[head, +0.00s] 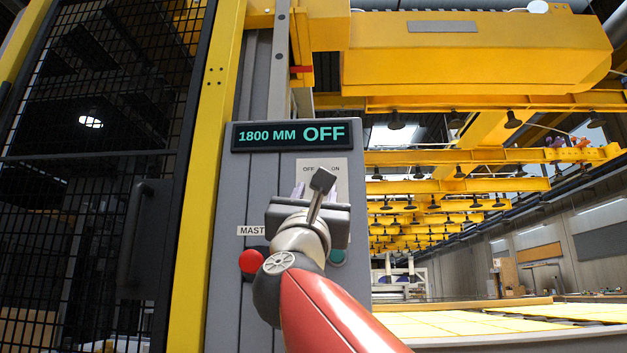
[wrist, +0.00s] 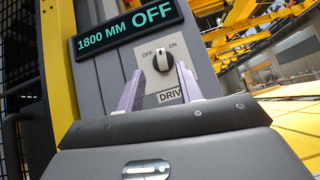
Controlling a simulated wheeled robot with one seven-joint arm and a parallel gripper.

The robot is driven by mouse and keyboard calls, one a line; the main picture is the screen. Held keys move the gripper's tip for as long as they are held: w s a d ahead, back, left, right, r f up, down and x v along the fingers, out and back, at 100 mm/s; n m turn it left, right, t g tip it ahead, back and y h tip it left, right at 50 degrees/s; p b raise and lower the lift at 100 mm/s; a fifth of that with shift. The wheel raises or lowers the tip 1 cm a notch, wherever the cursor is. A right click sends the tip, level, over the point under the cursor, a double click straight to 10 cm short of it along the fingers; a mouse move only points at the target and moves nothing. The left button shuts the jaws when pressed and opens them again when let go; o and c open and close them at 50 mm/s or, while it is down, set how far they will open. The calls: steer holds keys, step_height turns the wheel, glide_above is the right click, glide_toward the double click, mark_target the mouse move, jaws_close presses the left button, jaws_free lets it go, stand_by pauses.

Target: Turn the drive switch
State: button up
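The drive switch (wrist: 163,62) is a dark round knob with a white mark, on a pale plate labelled OFF and ON, with a partly hidden DRIVE label below. Its mark is near the top; I cannot tell its exact setting. The display (head: 291,135) above reads 1800 MM OFF. My gripper (wrist: 159,72) is open, its two pale fingers apart, pointing at the plate. In the wrist view the knob shows between and just beyond the fingertips; contact cannot be told.
The grey cabinet (head: 225,285) carries a red button (head: 251,261) and a teal button (head: 337,256) below my gripper. A black mesh gate (head: 90,190) and yellow post (head: 207,180) stand left. A yellow suction lifter frame (head: 470,60) hangs at right.

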steer(key=p+x, duration=0.5)
steer(key=x, duration=0.2)
steer(key=shift+w+r, duration=0.25)
steer(key=shift+c, duration=0.3)
jaws_close()
